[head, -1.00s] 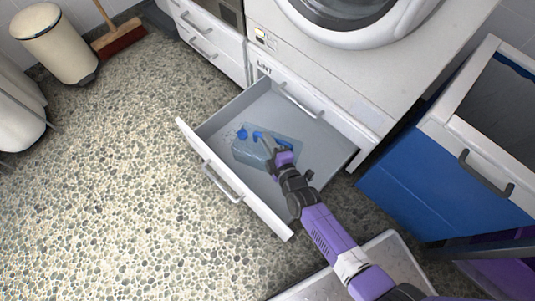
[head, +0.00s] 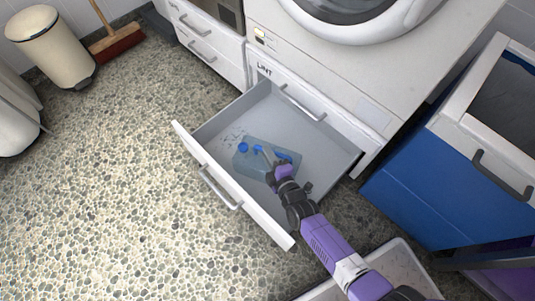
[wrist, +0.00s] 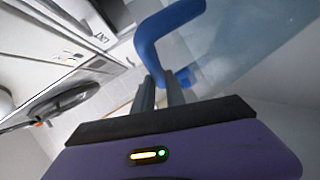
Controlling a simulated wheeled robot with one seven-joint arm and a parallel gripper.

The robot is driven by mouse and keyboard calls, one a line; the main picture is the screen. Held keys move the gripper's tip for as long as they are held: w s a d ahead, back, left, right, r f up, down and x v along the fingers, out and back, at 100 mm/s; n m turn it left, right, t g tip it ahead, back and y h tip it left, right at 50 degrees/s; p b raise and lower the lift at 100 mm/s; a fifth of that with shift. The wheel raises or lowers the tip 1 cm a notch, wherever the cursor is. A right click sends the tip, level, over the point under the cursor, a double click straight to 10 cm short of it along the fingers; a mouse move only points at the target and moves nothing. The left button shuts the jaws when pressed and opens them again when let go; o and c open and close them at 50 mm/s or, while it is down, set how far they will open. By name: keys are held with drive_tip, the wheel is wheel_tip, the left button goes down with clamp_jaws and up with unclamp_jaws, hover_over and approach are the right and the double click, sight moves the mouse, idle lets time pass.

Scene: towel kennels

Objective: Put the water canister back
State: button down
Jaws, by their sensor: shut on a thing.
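The water canister (head: 251,163) is a translucent pale-blue box with a blue cap (head: 243,147) and a blue handle. It is in the open drawer (head: 222,187) under the washing machine, in the head view. I cannot tell whether it touches the drawer floor. My gripper (head: 272,160) reaches into the drawer from the lower right, shut on the canister's handle. In the wrist view the blue handle (wrist: 152,45) rises at the fingertips (wrist: 160,88), with the clear body behind it. My gripper hides part of the canister in the head view.
The drawer, marked LINT, has dark specks at its left. A washing machine (head: 335,75) stands above it. A blue cabinet (head: 415,190) is at right, a pale tray (head: 405,262) at lower right. A cream bin (head: 50,47) and broom (head: 115,42) stand upper left. Open floor lies left.

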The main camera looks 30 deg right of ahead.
drive_tip(key=c, duration=1.4)
unclamp_jaws()
drive_tip(key=shift+o, duration=0.2)
drive_tip(key=shift+s+r+p, duration=0.2)
drive_tip(key=shift+p, duration=0.1)
drive_tip(key=p+v, duration=0.4)
drive_tip(key=v, duration=0.7)
drive_tip(key=shift+s, duration=0.3)
